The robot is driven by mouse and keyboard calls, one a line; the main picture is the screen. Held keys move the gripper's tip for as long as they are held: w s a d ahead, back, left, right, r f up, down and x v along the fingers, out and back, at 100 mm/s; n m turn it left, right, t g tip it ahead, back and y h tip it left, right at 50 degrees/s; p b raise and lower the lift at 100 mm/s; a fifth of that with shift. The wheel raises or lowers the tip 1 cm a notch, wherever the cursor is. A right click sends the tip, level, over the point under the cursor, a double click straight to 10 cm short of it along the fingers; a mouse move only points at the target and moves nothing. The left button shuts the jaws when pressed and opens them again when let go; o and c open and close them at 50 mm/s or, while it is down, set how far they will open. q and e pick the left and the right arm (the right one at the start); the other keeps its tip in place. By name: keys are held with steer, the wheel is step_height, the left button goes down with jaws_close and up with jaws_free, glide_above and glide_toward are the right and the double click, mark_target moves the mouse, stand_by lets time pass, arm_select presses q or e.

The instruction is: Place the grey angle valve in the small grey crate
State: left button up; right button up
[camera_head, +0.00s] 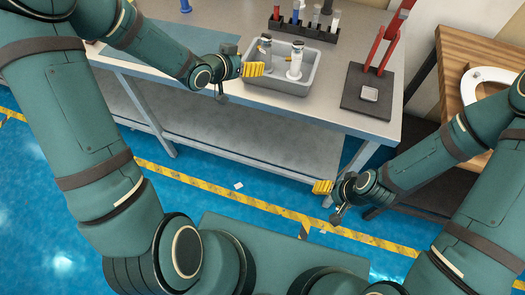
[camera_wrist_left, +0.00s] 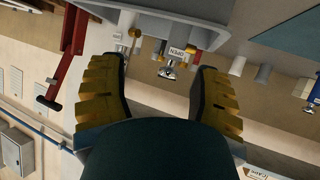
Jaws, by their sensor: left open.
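The small grey crate (camera_head: 279,84) stands on the bench's front part. Two upright fittings are inside: a grey one with a dark band (camera_head: 265,48) at the left and a white one with a metal top (camera_head: 295,60) at the right. I cannot tell for sure which is the grey angle valve. My left gripper (camera_head: 253,70) is at the crate's left side. In the left wrist view its yellow fingers are wide apart and empty, with a shiny metal fitting (camera_wrist_left: 168,70) showing beyond the gap. My right gripper (camera_head: 322,187) is away from the bench top, low at the right; its jaw gap is unclear.
A black rack (camera_head: 303,30) with several tubes stands behind the crate. A red lever press (camera_head: 388,45) on a dark base (camera_head: 377,101) is to the right, with a small grey block (camera_head: 370,94) on it. A wooden table (camera_head: 458,52) with a white toilet seat is far right.

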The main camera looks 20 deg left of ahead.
arm_select(q)
steer(key=s+d+f+n+g, duration=0.1)
steer(key=s+d+f+g, duration=0.2)
steer(key=s+f, duration=0.4)
steer(key=s+d+f+n+g+y, duration=0.1)
steer(key=s+d+f+n+g, duration=0.1)
steer(key=s+d+f, duration=0.3)
steer(key=s+d+f+n+g, duration=0.2)
steer(key=s+d+f+g, duration=0.2)
steer(key=s+f, duration=0.4)
steer(key=s, duration=0.3)
steer(key=shift+f+g, duration=0.3)
steer(key=shift+f, duration=0.05)
steer(key=shift+w, duration=0.1)
